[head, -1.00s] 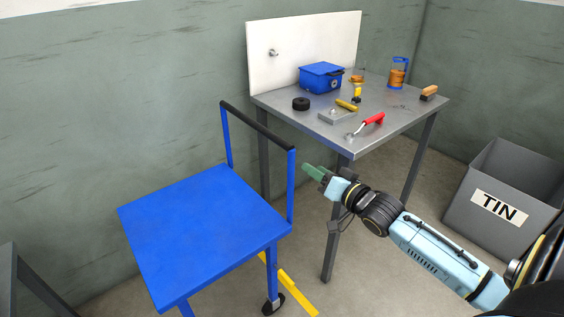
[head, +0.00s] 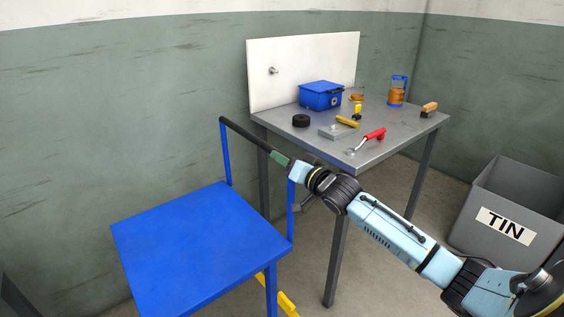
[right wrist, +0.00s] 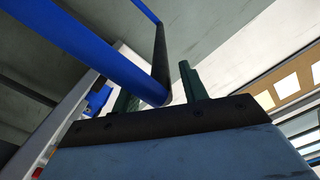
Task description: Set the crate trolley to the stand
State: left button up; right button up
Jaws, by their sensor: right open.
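The blue crate trolley (head: 200,240) stands at the lower left of the head view, its flat blue top empty. Its black handle bar (head: 240,132) runs between two blue posts; it also shows in the right wrist view (right wrist: 161,55). My right gripper (head: 280,159) is at the bar's near right end, by the top of a post. In the right wrist view its open green fingers (right wrist: 158,88) appear on either side of the bar end; I cannot tell whether they touch it. My left gripper is out of view. I cannot tell which thing is the stand.
A grey metal table (head: 375,148) behind the trolley holds a blue box (head: 321,96), a red-handled tool (head: 373,134) and other small things. Yellow piece (head: 287,303) shows on the floor. A dark piece (head: 14,298) shows at lower left.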

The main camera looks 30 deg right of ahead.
jog(key=shift+w, duration=0.9)
jog(key=shift+c, duration=0.4)
jog(key=shift+a, duration=0.15)
grip_shut()
